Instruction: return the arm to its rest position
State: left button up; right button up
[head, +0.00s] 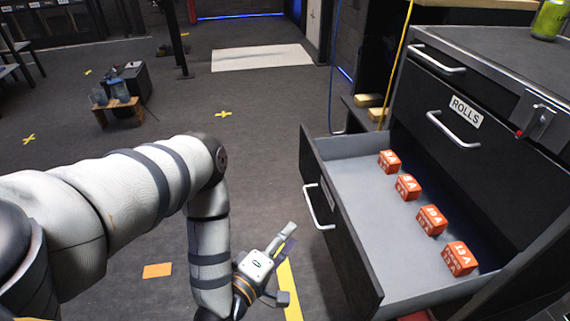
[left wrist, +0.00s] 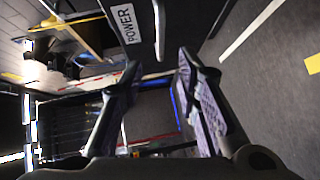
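My left arm comes in from the left in the head view, bent at the elbow, with its forearm hanging down. My left gripper (head: 288,264) is over the floor, left of the open drawer (head: 341,174) and apart from it. In the left wrist view the two fingers of the left gripper (left wrist: 158,70) stand apart with nothing between them, so it is open and empty. My right gripper is in neither view.
Several orange labelled blocks (head: 407,187) sit in a row in the drawer. A POWER label (left wrist: 123,24) shows in the wrist view. The floor left of the drawer is mostly clear.

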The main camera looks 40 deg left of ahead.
pick_arm(q)
jog(key=s+d+f+m+g+h+p, duration=0.2)
jog(key=s+d+m+g+h+p, duration=0.4)
jog(key=s+d+m+g, duration=0.6)
jog(key=s+a+r+m+g+y+p, duration=0.1)
jog(key=s+a+r+m+g, duration=0.1)
jog(key=s, duration=0.5)
jog(key=s+a+r+m+g+y+p, duration=0.1)
jog(key=s+a+r+m+g+p, duration=0.1)
jog(key=s, duration=0.5)
jog(key=s+a+r+m+g+y+p, duration=0.1)
jog(key=s+r+m+g, duration=0.1)
jog(key=s, duration=0.6)
jog(key=shift+a+r+g, duration=0.4)
jog(key=shift+r, duration=0.2)
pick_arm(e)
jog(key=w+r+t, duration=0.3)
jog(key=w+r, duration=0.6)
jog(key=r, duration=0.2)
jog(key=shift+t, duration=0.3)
pick_arm(q)
jog(key=shift+w, duration=0.15)
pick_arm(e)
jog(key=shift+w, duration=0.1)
